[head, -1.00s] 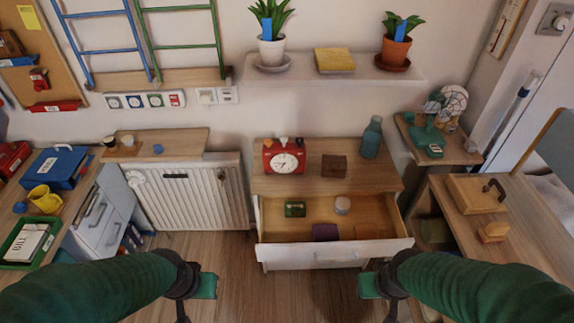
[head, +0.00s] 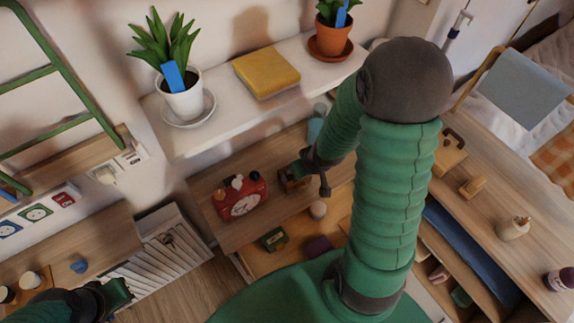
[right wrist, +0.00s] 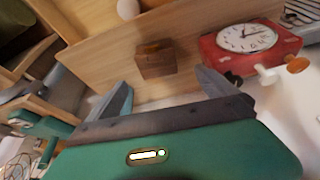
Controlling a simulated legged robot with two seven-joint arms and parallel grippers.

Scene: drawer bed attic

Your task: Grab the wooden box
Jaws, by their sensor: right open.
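The small dark brown wooden box (head: 291,184) sits on top of the drawer unit, right of the red alarm clock (head: 241,197). In the head view my right gripper (head: 300,170) is over the box and partly covers it. In the right wrist view the wooden box (right wrist: 155,60) lies ahead of the open right fingers (right wrist: 163,80), with a gap and nothing between them. My left gripper (head: 118,293) is at the lower left, away from the box; its fingers are too unclear to read.
The white shelf (head: 215,125) with potted plants and a yellow book (head: 266,73) juts out above the box. The drawer below is open with small items inside. The red clock (right wrist: 247,45) stands close beside the box. A desk (head: 500,190) is at the right.

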